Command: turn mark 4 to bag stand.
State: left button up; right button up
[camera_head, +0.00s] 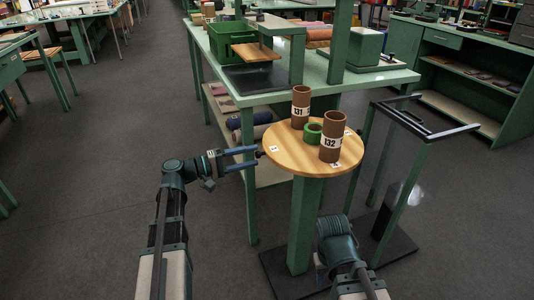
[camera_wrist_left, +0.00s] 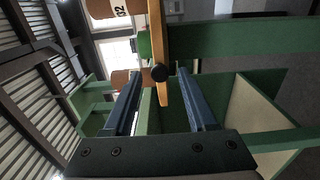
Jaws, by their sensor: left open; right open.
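A round wooden turntable (camera_head: 290,160) stands on a green post, with small white mark plates near its rim. The left plate (camera_head: 273,149) and the front plate (camera_head: 336,166) are too small to read surely. A dark knob (camera_wrist_left: 160,73) sticks out from the rim on the left side. My left gripper (camera_head: 257,158) is open at that side; in the left wrist view its fingers (camera_wrist_left: 158,74) lie on either side of the knob, contact unclear. The bag stand (camera_head: 425,128), a dark-topped frame, stands right of the turntable. My right arm is low in front; its gripper is hidden.
A green workbench (camera_head: 375,78) is close behind. Grey floor is free on the left.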

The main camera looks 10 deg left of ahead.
aim_at(261, 155)
pick_arm(q)
jog(key=shift+x, duration=2.95)
grip_shut()
